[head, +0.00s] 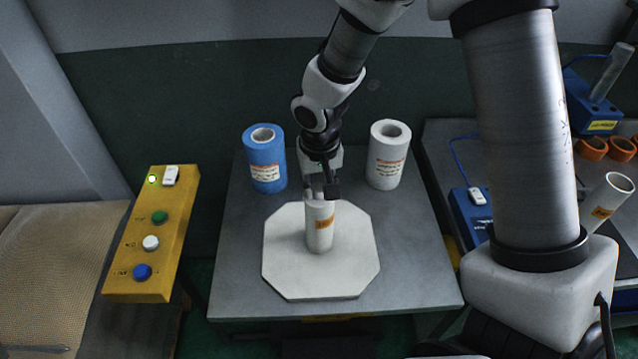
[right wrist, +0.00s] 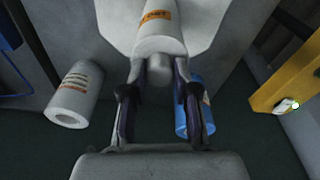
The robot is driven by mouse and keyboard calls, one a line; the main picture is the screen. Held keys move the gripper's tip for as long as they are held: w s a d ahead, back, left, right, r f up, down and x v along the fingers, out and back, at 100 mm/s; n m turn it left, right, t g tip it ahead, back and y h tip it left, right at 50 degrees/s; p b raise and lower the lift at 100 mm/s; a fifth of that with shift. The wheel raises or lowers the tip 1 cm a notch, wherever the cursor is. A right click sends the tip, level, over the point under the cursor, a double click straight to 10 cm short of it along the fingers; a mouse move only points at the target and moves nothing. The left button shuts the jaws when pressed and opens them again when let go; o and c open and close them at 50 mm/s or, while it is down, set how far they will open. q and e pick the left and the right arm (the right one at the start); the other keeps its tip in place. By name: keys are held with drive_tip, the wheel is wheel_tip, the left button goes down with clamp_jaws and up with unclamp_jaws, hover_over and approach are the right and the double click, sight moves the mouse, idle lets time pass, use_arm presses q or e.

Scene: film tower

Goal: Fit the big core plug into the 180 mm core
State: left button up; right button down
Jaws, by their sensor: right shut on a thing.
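A white core (head: 320,232) with an orange label stands upright on the pale octagonal pad (head: 283,272). It also shows in the right wrist view (right wrist: 160,40). My right gripper (head: 321,192) is directly over the core's top end. In the right wrist view my right gripper (right wrist: 158,82) is shut on a short pale cylinder, which looks like the core plug (right wrist: 159,70). The plug lines up closely with the core's end. I cannot tell whether it is inside the core or only at its mouth. My left gripper is not in view.
A blue film roll (head: 264,165) and a white film roll (head: 386,160) stand behind the pad. A yellow button box (head: 150,240) is at left. Another white labelled tube (head: 608,200), orange rings (head: 592,148) and blue devices (head: 468,218) are on the right bench.

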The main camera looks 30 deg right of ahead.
drive_tip(key=shift+f, duration=0.15)
drive_tip(key=c, duration=0.8)
unclamp_jaws()
wheel_tip(320, 180, up, 12)
drive_tip(key=s, duration=0.1)
drive_tip(key=shift+a, duration=0.35)
drive_tip(key=shift+s, duration=0.15)
